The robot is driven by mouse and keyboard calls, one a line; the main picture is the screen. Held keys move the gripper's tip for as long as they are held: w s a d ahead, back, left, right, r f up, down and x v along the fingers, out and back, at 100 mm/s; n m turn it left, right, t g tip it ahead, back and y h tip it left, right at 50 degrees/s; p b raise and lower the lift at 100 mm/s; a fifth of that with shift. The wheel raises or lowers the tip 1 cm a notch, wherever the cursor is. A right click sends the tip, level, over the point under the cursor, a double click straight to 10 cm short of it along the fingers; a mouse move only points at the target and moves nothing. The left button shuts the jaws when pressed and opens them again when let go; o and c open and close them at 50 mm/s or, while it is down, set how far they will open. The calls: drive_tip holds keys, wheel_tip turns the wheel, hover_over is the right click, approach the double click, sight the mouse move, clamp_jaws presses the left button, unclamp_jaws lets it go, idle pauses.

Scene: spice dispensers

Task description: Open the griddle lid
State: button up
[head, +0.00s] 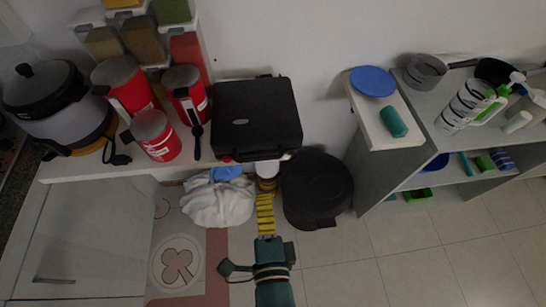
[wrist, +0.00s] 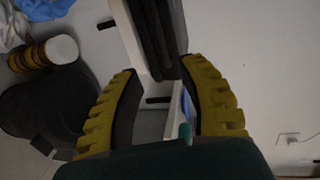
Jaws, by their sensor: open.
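The griddle (head: 257,115) is a black, box-like appliance with its lid down, at the right end of the white counter in the head view. A dark handle-like bar runs along its front edge. In the wrist view the dark layered edge of the griddle (wrist: 160,40) shows beyond and between my fingers. My gripper (head: 264,195) is in front of and below the griddle's front edge in the head view. In the wrist view my gripper (wrist: 160,78) has its two yellow fingers spread wide, with nothing held. I cannot tell the exact gap to the griddle.
Red canisters (head: 157,135) and a pot-like cooker (head: 58,100) stand left of the griddle. Below the counter are a black bin (head: 316,190), a white bag (head: 217,202) and a white-topped banded container (wrist: 62,50). A shelf unit (head: 385,140) stands right, beyond a gap.

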sight(260, 160)
drive_tip(key=p+x, duration=0.1)
drive_tip(key=x, duration=1.3)
drive_tip(key=shift+w+p, duration=0.3)
clamp_jaws()
